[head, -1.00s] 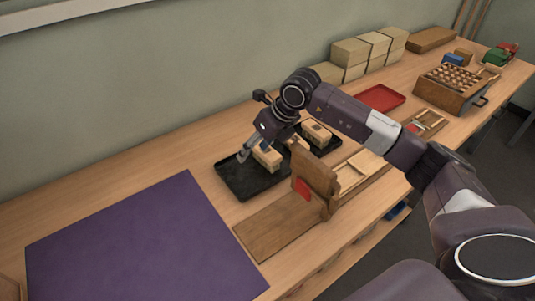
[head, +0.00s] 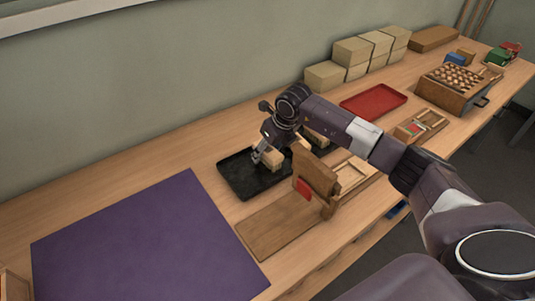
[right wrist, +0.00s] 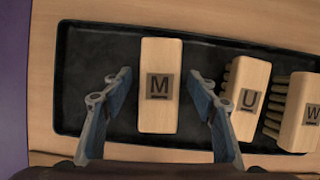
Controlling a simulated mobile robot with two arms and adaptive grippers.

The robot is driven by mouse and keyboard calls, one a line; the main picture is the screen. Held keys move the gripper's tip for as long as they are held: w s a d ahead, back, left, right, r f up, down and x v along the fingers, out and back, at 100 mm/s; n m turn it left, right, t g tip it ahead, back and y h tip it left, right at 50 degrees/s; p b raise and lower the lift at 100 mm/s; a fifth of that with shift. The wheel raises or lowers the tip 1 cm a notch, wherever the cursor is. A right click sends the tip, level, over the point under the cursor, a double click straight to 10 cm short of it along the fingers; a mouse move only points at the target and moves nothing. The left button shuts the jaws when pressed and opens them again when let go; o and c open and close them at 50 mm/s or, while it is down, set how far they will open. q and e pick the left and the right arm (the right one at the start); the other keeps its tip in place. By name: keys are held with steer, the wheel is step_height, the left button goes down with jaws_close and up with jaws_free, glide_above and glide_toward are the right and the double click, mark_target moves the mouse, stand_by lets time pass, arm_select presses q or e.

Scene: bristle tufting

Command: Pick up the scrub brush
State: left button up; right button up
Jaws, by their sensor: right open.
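A wooden brush block marked M (right wrist: 160,112) lies in the black tray (right wrist: 90,45), seen in the right wrist view. A block marked U (right wrist: 249,98) and one marked W (right wrist: 299,115), both with bristle tufts along their left sides, lie to its right. Which of them is called the scrub brush I cannot tell. My right gripper (right wrist: 160,78) is open, one finger on each side of the M block, with gaps to both. In the head view the right gripper (head: 262,153) is over the tray (head: 243,180), partly hiding the blocks. My left gripper is not in view.
A wooden stand with an upright board (head: 316,172) is close in front of the tray. A purple mat (head: 140,240) lies to the left. A red tray (head: 374,102) and stacked pale blocks (head: 352,50) are further back right.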

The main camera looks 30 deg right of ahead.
steer(key=shift+f+b, duration=0.25)
steer(key=shift+b, duration=0.05)
stand_by(0.4)
steer(key=c, duration=1.3)
steer(key=shift+c, duration=0.3)
steer(key=shift+r, duration=0.1)
